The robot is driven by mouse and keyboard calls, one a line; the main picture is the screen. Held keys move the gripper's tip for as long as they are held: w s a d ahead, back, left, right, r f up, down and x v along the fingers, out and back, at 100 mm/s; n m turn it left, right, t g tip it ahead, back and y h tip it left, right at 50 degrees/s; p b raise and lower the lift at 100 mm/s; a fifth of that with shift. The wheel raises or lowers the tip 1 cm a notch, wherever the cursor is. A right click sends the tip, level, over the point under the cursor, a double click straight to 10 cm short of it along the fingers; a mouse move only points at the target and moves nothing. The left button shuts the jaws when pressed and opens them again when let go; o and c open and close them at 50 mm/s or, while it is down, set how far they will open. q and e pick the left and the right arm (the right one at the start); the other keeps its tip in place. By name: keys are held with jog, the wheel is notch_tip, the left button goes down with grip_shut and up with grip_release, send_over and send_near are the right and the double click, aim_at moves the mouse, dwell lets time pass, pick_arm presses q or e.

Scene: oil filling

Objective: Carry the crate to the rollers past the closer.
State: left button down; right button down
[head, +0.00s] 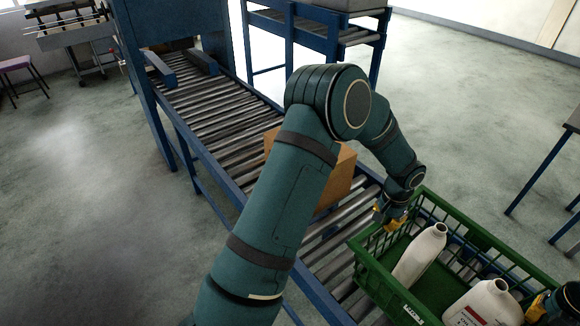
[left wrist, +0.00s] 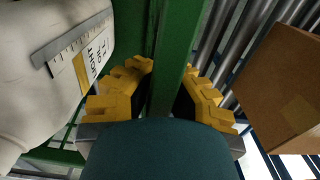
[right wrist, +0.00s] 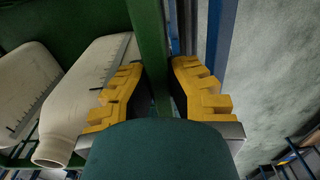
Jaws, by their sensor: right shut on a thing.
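The green crate (head: 372,264) sits on the roller conveyor at the lower right of the head view, with white bottles (head: 420,254) (head: 484,304) inside. My left gripper (head: 390,212) is at the crate's far left end wall. In the left wrist view its yellow fingers (left wrist: 170,85) are closed on both sides of the green wall. My right gripper (head: 545,302) is at the opposite end, partly cut off by the frame. In the right wrist view its fingers (right wrist: 157,85) are shut on the crate wall, beside the bottles.
A brown cardboard box (head: 340,182) stands on the rollers (head: 220,120) just beyond the crate, partly behind my left arm. Further along is the blue closer frame (head: 180,40). Another conveyor (head: 320,35) stands behind, and a table (head: 565,140) at right.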

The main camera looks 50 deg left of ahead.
pick_arm(q)
jog(key=shift+w+a+r+p, duration=0.1)
jog(key=shift+w+r+p, duration=0.1)
jog(key=shift+r+p, duration=0.25)
pick_arm(e)
jog(key=shift+w+r, duration=0.2)
jog(key=shift+r, duration=0.35)
pick_arm(q)
jog(key=shift+r, duration=0.1)
jog(key=shift+s, duration=0.1)
